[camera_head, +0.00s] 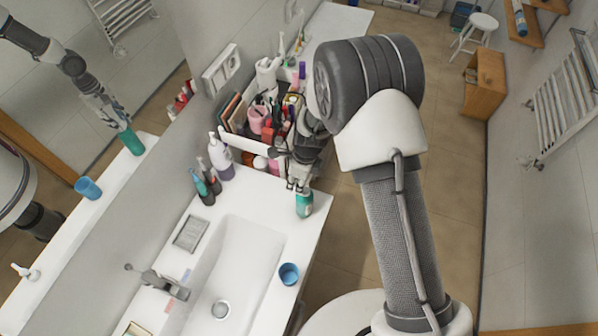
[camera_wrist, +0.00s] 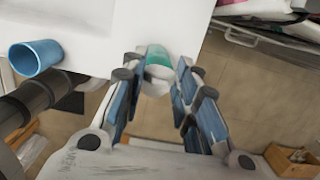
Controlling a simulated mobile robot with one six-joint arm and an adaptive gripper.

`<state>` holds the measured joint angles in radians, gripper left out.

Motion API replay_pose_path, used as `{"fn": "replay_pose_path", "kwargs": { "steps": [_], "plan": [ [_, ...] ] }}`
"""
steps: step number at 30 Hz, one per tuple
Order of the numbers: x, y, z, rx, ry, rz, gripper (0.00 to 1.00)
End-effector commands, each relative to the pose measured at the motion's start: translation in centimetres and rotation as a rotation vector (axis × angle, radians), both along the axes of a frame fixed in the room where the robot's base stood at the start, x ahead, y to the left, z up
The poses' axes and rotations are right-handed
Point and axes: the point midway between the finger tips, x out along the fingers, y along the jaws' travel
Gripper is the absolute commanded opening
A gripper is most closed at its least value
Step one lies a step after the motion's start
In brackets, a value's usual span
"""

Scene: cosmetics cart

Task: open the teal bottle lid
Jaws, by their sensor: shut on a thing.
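The teal bottle (camera_head: 304,207) stands upright near the right edge of the white counter. In the wrist view the teal bottle (camera_wrist: 158,55) shows between my fingertips, with its pale lid (camera_wrist: 158,76) nearer the camera. My gripper (camera_head: 299,187) reaches down over the top of the bottle and is shut on the lid. In the wrist view my gripper (camera_wrist: 164,75) has one blue-padded finger on each side of the lid. The lid is mostly hidden by the fingers in the head view.
A blue cup (camera_head: 289,273) stands on the counter beside the sink (camera_head: 240,262). A white pump bottle (camera_head: 221,158) and a toothbrush holder (camera_head: 202,188) stand by the mirror. A crowded cosmetics organizer (camera_head: 237,141) is behind my gripper. The counter drops off at right.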

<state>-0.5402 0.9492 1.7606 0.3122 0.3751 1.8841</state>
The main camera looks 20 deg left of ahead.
Motion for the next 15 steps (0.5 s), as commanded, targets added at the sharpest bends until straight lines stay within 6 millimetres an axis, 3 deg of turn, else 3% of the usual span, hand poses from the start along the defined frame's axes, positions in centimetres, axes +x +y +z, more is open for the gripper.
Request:
{"fn": "replay_pose_path", "kwargs": {
  "steps": [15],
  "plan": [
    [0.0, 0.41, -0.02, -0.097, 0.002, 0.0, 0.04]
  ]
}}
